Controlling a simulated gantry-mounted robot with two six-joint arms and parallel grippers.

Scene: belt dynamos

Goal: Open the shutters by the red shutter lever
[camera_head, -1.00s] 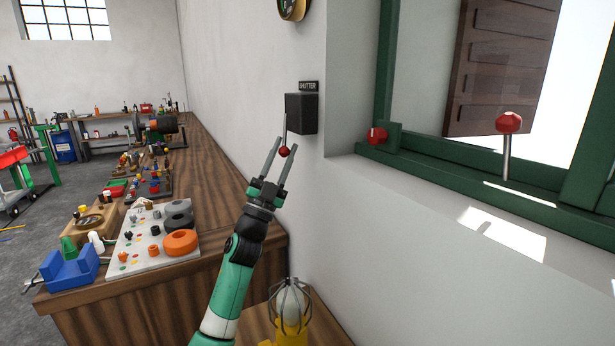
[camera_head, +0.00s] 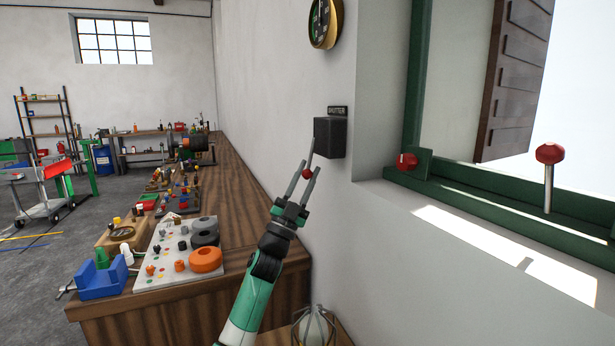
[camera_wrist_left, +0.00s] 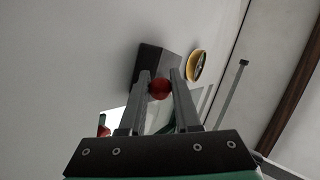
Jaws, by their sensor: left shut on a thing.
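The red shutter lever has a red ball knob (camera_head: 307,174) on a thin grey rod that hangs from a black box (camera_head: 331,137) labelled SHUTTER on the wall. My left gripper (camera_head: 308,166) has its two fingers either side of the knob and is shut on it. The wrist view shows the red knob (camera_wrist_left: 160,88) between the fingers, with the dark box behind. A brown slatted shutter (camera_head: 515,85) stands at an angle outside the green-framed window, with bright sky beside it. My right gripper is not in view.
Two other red knobs sit at the window: one on the green frame (camera_head: 406,161), one on an upright rod (camera_head: 549,153). A round clock-like dial (camera_head: 325,22) hangs above the box. The wooden bench (camera_head: 245,185) runs along the wall, with a parts board (camera_head: 180,255) at its near end.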

